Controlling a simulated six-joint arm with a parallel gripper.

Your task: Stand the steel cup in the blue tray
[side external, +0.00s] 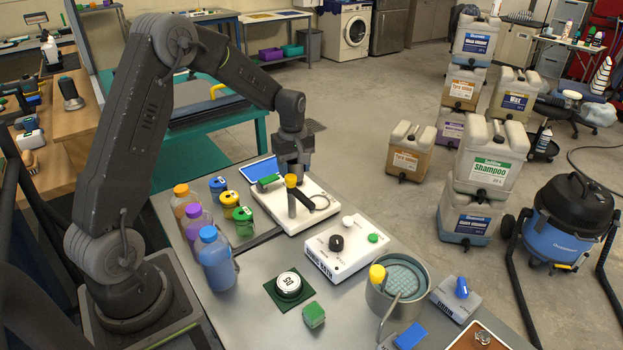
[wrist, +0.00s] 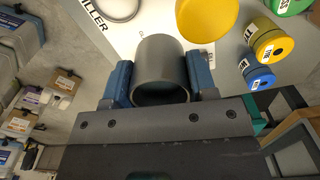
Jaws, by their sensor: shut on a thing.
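The steel cup (wrist: 161,62), a dark grey cylinder, sits between the two blue-padded fingers of my gripper (wrist: 160,84) in the wrist view. My gripper is shut on it, and the cup's open end faces the camera. In the side view my gripper (side external: 293,168) hangs over the white filler unit (side external: 290,222); the cup is hard to make out there. A flat blue piece with a pale rim (side external: 260,169) lies at the filler's far left; I cannot tell whether it is the blue tray.
A yellow-topped post (side external: 291,181) stands close by my gripper; its yellow top (wrist: 207,17) shows in the wrist view. Several capped bottles, one blue (side external: 216,264), stand left of the filler. A white control box (side external: 347,249) and steel pot (side external: 376,308) stand in front.

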